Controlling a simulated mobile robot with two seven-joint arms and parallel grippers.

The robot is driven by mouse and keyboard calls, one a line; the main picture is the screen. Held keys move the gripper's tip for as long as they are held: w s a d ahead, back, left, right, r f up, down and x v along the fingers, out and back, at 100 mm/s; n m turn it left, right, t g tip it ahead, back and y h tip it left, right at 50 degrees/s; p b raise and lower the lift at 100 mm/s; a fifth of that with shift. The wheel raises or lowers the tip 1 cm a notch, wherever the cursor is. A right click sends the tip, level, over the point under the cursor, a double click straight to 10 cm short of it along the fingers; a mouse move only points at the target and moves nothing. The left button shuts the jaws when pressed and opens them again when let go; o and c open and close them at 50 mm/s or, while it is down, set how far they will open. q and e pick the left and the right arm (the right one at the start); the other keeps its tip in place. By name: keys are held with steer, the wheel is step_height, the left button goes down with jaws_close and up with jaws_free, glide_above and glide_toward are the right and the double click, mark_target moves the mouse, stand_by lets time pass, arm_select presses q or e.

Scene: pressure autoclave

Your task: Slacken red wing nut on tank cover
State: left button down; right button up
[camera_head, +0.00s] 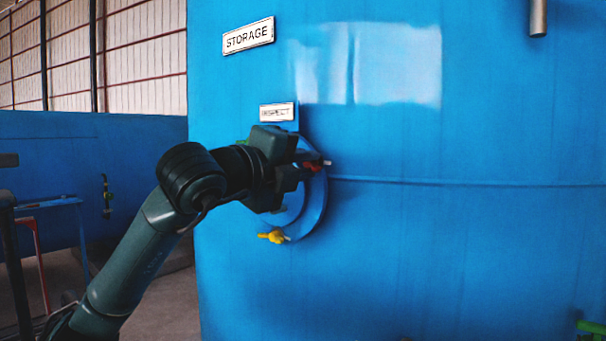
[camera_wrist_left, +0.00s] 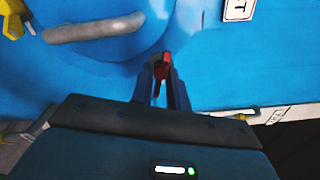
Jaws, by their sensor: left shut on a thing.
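The red wing nut (camera_head: 312,166) sits at the upper right rim of the round blue tank cover (camera_head: 313,208) in the head view. It also shows in the left wrist view (camera_wrist_left: 163,62). My left gripper (camera_head: 303,170) is at the rim, its fingers shut on the red wing nut; in the left wrist view the fingers (camera_wrist_left: 163,82) stand on either side of it. The arm hides much of the cover's left and middle. A yellow wing nut (camera_head: 274,236) is at the cover's lower edge. My right gripper is not in view.
The large blue tank (camera_head: 450,250) fills the right side, with a STORAGE sign (camera_head: 248,36) and a smaller label (camera_head: 277,112) above the cover. A grey handle (camera_wrist_left: 93,27) crosses the cover in the left wrist view. A blue frame (camera_head: 62,203) stands at left.

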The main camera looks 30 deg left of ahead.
arm_select(q)
steer(key=shift+f+m+b, duration=0.15)
steer(key=shift+m+b, duration=0.2)
steer(key=shift+m, duration=0.55)
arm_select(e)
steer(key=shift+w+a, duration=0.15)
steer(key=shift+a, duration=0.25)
arm_select(q)
steer(key=shift+m, duration=0.3)
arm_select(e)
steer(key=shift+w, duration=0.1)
arm_select(q)
steer(key=c, duration=1.4)
jaws_free()
steer(key=shift+o, duration=0.2)
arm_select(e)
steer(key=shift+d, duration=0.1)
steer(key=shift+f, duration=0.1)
